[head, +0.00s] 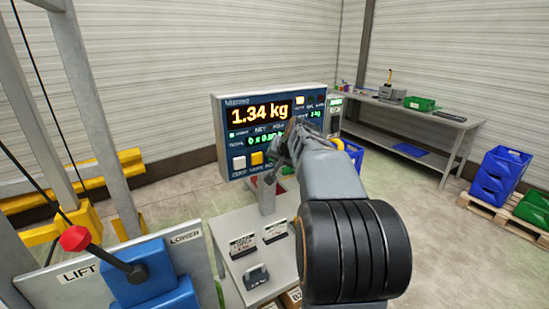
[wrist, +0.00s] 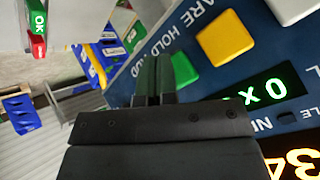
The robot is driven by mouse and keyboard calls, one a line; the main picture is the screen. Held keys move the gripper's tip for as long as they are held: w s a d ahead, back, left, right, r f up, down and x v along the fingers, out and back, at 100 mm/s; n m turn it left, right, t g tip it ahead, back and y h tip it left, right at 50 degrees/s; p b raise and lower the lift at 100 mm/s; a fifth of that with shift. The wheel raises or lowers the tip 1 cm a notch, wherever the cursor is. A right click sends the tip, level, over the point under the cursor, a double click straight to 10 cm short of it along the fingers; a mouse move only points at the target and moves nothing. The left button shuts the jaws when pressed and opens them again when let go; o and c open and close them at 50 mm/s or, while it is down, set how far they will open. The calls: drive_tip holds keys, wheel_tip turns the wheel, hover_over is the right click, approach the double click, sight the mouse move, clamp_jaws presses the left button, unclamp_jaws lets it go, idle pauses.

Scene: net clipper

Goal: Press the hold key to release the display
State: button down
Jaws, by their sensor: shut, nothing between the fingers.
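The weighing display (head: 260,110) stands upright at the back and reads 1.34 kg in orange, with a green line below. Its lower row has a white key (head: 239,163) and a yellow key (head: 257,158). In the wrist view the green key (wrist: 184,69) lies beside the HOLD label, partly hidden by my fingers. My gripper (head: 277,160) is in front of the panel's lower right in the head view and hides the keys there. Its fingers (wrist: 157,58) are shut and empty, just beside the green key. I cannot tell whether they touch the panel.
A pale table (head: 235,218) with small signs and a weight (head: 257,276) stands below. At left is a lever with a red knob (head: 75,238). A workbench (head: 420,115) and blue bins (head: 500,175) are at right.

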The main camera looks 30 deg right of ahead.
drive_tip(key=shift+s, duration=0.25)
drive_tip(key=shift+s+a+b, duration=0.15)
drive_tip(key=shift+s+b, duration=1.35)
drive_tip(key=shift+s, duration=1.05)
drive_tip(key=s+a+f+n+g, duration=0.2)
drive_tip(key=s+a+f+n, duration=0.2)
drive_tip(key=s+a+f, duration=0.4)
drive_tip(key=s+a+f+n+g+y, duration=0.1)
drive_tip(key=s+a+f+n+g, duration=0.2)
drive_tip(key=a, duration=1.2)
drive_tip(key=s+f+n, duration=0.2)
drive_tip(key=s+f, duration=0.3)
drive_tip(key=f, duration=0.1)
drive_tip(key=shift+f, duration=0.2)
